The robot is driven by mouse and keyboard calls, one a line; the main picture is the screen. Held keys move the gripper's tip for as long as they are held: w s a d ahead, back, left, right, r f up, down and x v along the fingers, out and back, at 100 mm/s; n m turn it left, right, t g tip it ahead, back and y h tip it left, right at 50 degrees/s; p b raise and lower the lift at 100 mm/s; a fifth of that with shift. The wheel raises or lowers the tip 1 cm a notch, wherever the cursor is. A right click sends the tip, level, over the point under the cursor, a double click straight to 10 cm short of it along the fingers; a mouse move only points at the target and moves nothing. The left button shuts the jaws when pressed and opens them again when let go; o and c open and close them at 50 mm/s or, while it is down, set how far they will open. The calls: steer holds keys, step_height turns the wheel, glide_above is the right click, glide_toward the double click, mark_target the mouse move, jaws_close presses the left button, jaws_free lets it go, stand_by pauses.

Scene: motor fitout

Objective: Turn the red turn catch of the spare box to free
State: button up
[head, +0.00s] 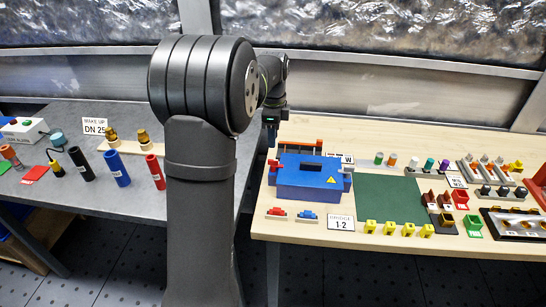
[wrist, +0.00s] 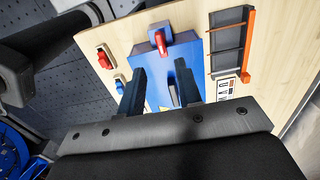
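The spare box is a blue box (head: 305,190) with a dark slot on top and a yellow warning triangle; its blue top (wrist: 156,66) also shows in the wrist view. Another red catch (head: 272,163) is at the left end. My gripper (head: 271,138) is above the left end. Contact cannot be told.
A loose red piece (head: 277,212) and blue piece (head: 308,215) lie in front of the box. An orange-edged rack (head: 300,145) stands behind it. A green mat (head: 388,200) lies bare to its right. Yellow pieces (head: 389,228) line the front edge.

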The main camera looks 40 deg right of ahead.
mark_target(273, 160)
step_height(273, 160, down, 9)
steer(key=shift+r, duration=0.2)
jaws_close()
